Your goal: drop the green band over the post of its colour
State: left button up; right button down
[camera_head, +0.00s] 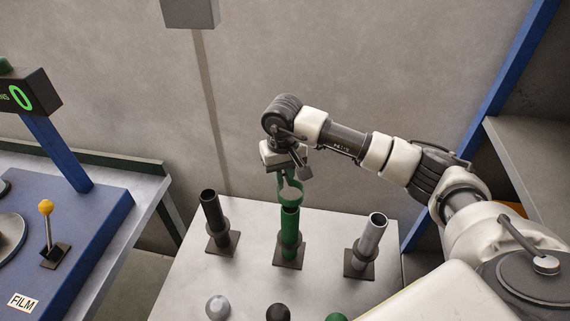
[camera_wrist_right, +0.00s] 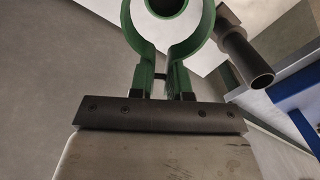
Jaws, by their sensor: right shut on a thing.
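The green band (camera_head: 291,196) is an open ring with a stem, held by my right gripper (camera_head: 288,168), which is shut on it. In the head view the band is at the top of the green post (camera_head: 289,222), roughly in line with it. In the right wrist view the band (camera_wrist_right: 208,22) surrounds a green round end with a dark hole, seemingly the post top (camera_wrist_right: 166,6). I cannot tell whether the band is around the post or just above it. The post stands upright on a square base. My left gripper is not in view.
A black post (camera_head: 213,222) stands left of the green one and a grey post (camera_head: 368,240) right. Grey (camera_head: 218,307), black (camera_head: 278,313) and green (camera_head: 336,317) balls are at the table's front. A blue machine (camera_head: 75,235) with a yellow-knobbed lever (camera_head: 46,208) is at left.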

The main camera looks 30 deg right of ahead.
aim_at(283, 184)
jog(key=f, duration=0.3)
jog(key=shift+s+a+b, duration=0.25)
jog(key=shift+s+b, duration=0.05)
jog(key=shift+b, duration=0.1)
pick_arm(q)
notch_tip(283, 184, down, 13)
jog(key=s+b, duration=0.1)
jog(key=b, duration=1.1)
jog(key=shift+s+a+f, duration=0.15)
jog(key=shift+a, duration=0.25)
pick_arm(e)
notch_tip(283, 184, down, 15)
jog(key=shift+s, duration=0.15)
jog(key=shift+r, duration=0.1)
jog(key=c, duration=1)
grip_release()
pick_arm(q)
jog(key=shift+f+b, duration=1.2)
jog(key=shift+b, duration=0.1)
pick_arm(e)
jog(key=shift+w+d+r, duration=0.1)
jog(key=shift+w+r, duration=0.05)
jog(key=shift+r, duration=3.15)
jog(key=shift+w+d+r, duration=0.1)
jog(key=shift+w+r, duration=0.05)
jog(key=shift+r, duration=3.15)
